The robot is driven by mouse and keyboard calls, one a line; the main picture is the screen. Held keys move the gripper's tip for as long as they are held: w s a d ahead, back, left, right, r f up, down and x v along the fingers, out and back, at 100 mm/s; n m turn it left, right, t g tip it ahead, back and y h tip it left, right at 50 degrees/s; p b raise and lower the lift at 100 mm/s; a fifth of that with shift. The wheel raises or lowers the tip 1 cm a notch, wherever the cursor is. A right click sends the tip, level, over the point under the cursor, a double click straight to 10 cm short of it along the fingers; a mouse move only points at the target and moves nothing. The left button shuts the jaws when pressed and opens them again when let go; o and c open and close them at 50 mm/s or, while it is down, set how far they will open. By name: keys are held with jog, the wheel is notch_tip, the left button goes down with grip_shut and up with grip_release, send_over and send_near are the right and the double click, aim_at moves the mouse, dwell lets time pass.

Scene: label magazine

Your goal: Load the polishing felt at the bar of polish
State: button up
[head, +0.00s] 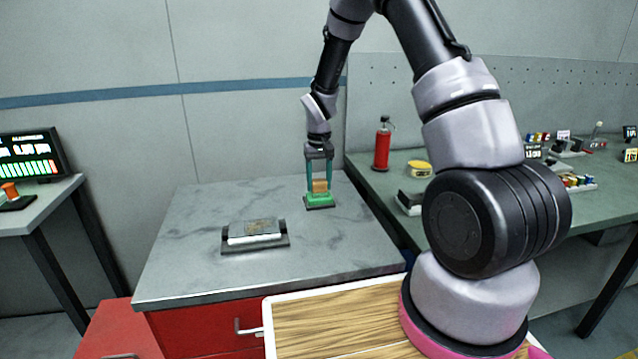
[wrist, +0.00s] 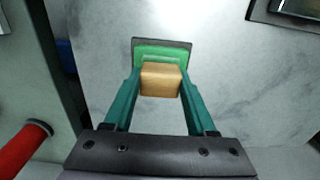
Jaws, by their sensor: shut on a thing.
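My gripper (head: 319,188) is shut on a wooden block (head: 320,186), which I take to be the back of the polishing felt; no felt face shows. In the wrist view the block (wrist: 160,80) sits between the two teal fingers. Directly below it is a green bar (head: 320,201), likely the bar of polish, on a dark base; the bar also shows in the wrist view (wrist: 162,54), partly hidden by the block. The block appears at or just over the bar's top; I cannot tell whether they touch.
A grey-topped plate in a dark holder (head: 255,236) lies to the left on the grey marbled worktop (head: 190,235). A green bench (head: 390,180) to the right carries a red bottle (head: 382,146) and a yellow tin (head: 419,169). Open worktop lies around the green bar.

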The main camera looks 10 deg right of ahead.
jog(key=shift+r, duration=3.4)
